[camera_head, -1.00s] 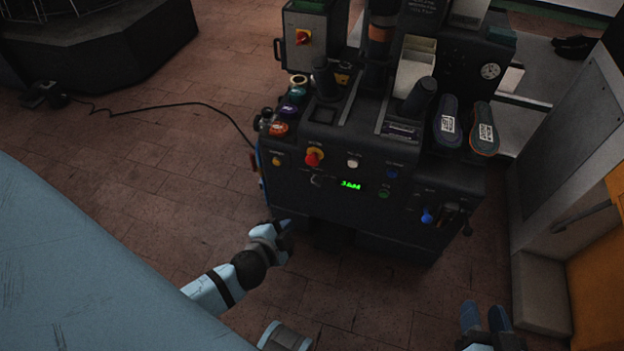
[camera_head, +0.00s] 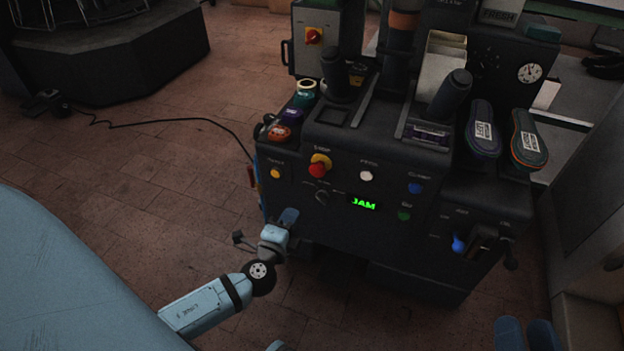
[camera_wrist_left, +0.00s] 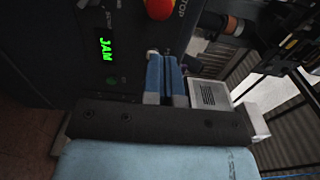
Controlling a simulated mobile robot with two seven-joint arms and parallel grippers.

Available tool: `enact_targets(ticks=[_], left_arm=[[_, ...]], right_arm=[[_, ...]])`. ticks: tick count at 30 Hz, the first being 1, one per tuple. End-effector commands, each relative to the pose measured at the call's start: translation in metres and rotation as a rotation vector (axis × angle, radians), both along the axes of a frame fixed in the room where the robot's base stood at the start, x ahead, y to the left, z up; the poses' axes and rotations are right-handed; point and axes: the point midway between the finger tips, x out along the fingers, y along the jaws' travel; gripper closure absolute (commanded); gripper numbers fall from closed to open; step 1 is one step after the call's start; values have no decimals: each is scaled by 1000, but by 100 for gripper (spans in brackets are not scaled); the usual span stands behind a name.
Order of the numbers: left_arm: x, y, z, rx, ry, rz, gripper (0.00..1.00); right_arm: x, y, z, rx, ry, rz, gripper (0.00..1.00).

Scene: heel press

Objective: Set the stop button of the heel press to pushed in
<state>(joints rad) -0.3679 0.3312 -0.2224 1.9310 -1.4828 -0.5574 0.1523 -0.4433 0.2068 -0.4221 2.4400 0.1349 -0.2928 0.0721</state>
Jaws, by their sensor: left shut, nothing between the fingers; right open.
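The heel press (camera_head: 300,205) is a dark machine with a control panel on its front. Its stop button (camera_head: 318,168) is a red knob on a yellow base, labelled STOP, at the panel's upper left. The red stop button also shows at the top edge of the left wrist view (camera_wrist_left: 159,8). I cannot tell how deep it sits. My left gripper (camera_head: 289,216) is shut and empty, below and left of the button and apart from it. Its blue fingertips show together in the left wrist view (camera_wrist_left: 165,75).
A green display (camera_head: 363,203) reads JAM. Around it are a dark selector knob (camera_head: 322,197), a white button (camera_head: 366,175), a blue button (camera_head: 415,187), a green button (camera_head: 404,214) and an orange button (camera_head: 275,174).

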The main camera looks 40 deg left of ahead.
Motion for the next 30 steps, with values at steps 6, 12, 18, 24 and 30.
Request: enact_targets(ticks=[6, 12, 18, 24, 30], left_arm=[[13, 3, 0, -1, -1, 0, 100], [51, 12, 0, -1, -2, 1, 100], [93, 22, 0, -1, -2, -1, 100], [123, 29, -1, -1, 0, -1, 100], [135, 32, -1, 0, 1, -2, 100]], right_arm=[[0, 0, -1, -1, 2, 0, 57], [0, 0, -4, -3, 7, 2, 57], [0, 1, -9, -9, 21, 6, 57], [1, 1, -14, -17, 36, 11, 57], [2, 2, -17, -26, 46, 14, 57]])
